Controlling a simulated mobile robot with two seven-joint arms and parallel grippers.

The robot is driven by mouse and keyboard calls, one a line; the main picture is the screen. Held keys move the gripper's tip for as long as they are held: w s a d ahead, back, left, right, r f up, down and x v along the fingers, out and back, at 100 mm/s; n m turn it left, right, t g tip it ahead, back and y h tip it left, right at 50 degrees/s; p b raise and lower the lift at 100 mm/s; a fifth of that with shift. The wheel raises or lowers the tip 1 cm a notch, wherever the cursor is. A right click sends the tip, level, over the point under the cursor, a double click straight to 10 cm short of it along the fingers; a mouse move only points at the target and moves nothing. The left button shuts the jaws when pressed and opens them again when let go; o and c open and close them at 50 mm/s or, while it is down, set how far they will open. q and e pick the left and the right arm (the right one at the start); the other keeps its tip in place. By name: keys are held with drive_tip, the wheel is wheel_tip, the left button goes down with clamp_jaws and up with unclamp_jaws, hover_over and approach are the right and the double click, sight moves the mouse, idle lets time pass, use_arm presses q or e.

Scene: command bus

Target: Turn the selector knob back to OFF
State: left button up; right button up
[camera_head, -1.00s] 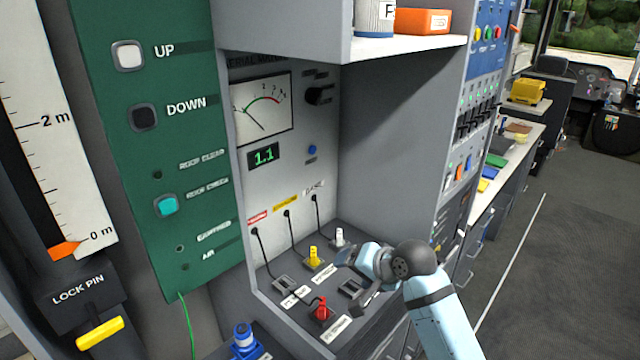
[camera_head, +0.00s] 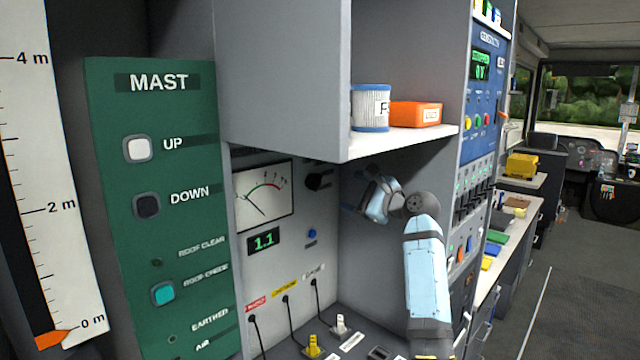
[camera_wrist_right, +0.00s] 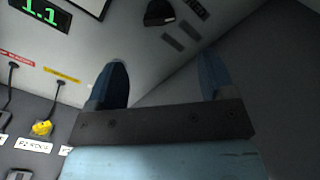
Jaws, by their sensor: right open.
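The selector knob (camera_head: 319,181) is a small black knob at the upper right of the grey meter panel, just under the overhead shelf. It also shows at the top of the right wrist view (camera_wrist_right: 158,13); its label is too small to read. My right gripper (camera_head: 352,196) is to the right of the knob, apart from it, inside the recess. In the right wrist view its two blue fingers (camera_wrist_right: 162,80) are spread with nothing between them, and the knob lies beyond them. My left gripper is not in view.
A dial meter (camera_head: 264,194) and a green 1.1 display (camera_head: 264,241) are left of the knob. Cables and plugs, including a yellow plug (camera_head: 313,346), lie below.

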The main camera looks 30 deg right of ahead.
sight(320, 184)
drive_tip(key=p+x, duration=0.1)
drive_tip(key=x, duration=1)
drive_tip(key=shift+w+a, duration=0.1)
drive_tip(key=shift+w, duration=0.1)
drive_tip(key=c, duration=0.9)
drive_tip(key=shift+f, duration=0.1)
drive_tip(key=shift+c, duration=0.2)
drive_tip(key=shift+n, duration=0.4)
drive_tip(key=n, duration=0.2)
drive_tip(key=shift+n, duration=2.6)
